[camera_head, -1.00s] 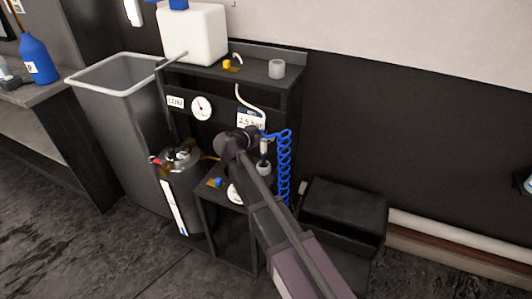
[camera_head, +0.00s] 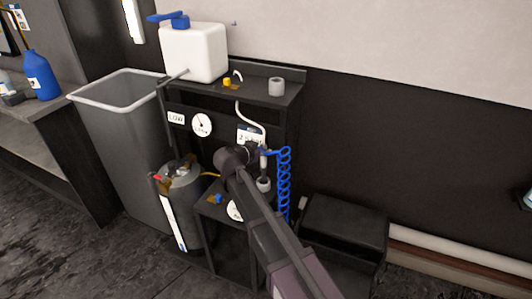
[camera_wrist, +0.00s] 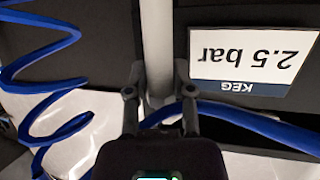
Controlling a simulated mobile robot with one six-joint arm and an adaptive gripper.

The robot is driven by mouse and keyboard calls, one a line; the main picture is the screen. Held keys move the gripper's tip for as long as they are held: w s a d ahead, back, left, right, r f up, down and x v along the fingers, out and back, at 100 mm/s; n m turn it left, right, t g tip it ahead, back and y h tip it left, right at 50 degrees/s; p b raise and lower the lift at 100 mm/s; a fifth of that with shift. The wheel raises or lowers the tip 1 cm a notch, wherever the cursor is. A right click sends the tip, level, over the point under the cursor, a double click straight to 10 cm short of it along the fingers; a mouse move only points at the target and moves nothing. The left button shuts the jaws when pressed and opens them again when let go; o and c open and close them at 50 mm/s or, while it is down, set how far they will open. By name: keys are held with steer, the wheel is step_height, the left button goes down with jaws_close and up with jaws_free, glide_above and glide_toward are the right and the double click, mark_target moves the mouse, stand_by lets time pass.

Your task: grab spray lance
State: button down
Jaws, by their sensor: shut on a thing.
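The spray lance shows in the wrist view as a pale grey upright tube (camera_wrist: 158,45) between the two fingers of my gripper (camera_wrist: 158,92). My gripper is shut on this tube. In the head view my gripper (camera_head: 256,151) is at the front of the dark stand, and my wrist hides much of the grip. A pale part of the lance (camera_head: 263,161) shows just right of it, by the blue coiled hose (camera_head: 284,175). The hose (camera_wrist: 45,85) also loops at the left of the wrist view.
The dark stand (camera_head: 290,88) carries a white tank (camera_head: 195,52) and a grey cup (camera_head: 276,87). A metal keg (camera_head: 183,195) and a grey bin (camera_head: 115,150) stand left. A black box (camera_head: 345,225) is at right. A 2.5 bar sign (camera_wrist: 250,55) is close behind the tube.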

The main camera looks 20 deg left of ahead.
steer(key=shift+r+p, duration=4.4)
steer(key=shift+r, duration=0.2)
